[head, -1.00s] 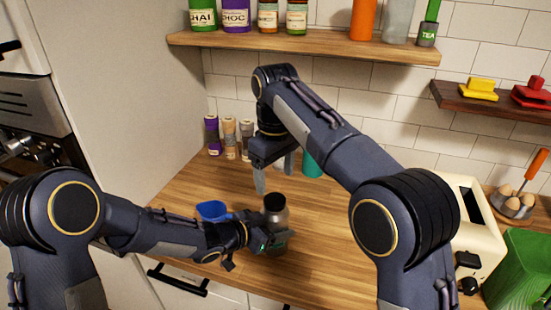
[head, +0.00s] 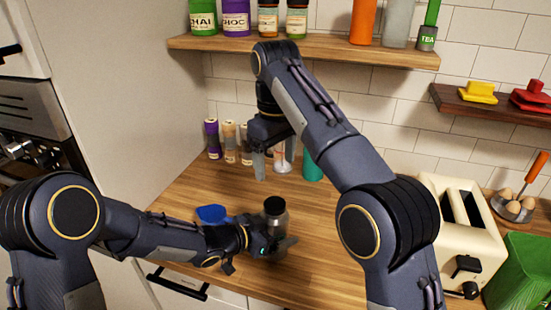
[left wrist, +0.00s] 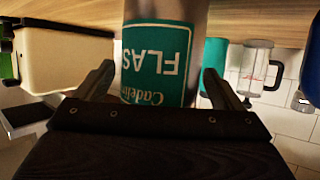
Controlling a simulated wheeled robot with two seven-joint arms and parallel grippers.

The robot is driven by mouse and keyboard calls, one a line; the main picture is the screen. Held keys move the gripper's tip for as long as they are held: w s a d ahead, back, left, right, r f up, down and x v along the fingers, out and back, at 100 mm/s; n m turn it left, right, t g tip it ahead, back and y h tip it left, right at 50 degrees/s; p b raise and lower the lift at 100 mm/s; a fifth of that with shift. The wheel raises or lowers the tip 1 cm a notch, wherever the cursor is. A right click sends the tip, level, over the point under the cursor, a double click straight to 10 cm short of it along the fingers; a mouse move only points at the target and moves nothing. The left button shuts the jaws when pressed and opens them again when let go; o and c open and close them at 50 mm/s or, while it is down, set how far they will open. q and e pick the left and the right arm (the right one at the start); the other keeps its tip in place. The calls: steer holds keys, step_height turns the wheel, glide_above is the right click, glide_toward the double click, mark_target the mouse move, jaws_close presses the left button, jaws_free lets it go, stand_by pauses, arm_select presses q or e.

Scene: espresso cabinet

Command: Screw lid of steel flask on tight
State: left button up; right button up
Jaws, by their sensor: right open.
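The steel flask (head: 276,220) stands upright over the counter near its front edge, with a dark lid (head: 275,204) on top. In the left wrist view its green label (left wrist: 157,60) faces me upside down. My left gripper (head: 280,244) is around the flask's lower body, one finger on each side (left wrist: 160,72), shut on it. My right gripper (head: 274,168) is open and empty, pointing down above the counter, behind and above the lid. Whether the lid is fully tight cannot be seen.
A blue scoop-like item (head: 211,214) lies left of the flask. Several small jars (head: 229,140) and a teal container (head: 312,169) stand at the wall. A cream toaster (head: 462,230) and a green bin (head: 525,270) are at right. A wooden shelf (head: 300,46) hangs above.

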arm_select(q)
steer(key=v, duration=0.7)
steer(key=shift+s+a+r, duration=0.2)
steer(key=shift+s+a, duration=0.05)
steer(key=shift+a, duration=0.1)
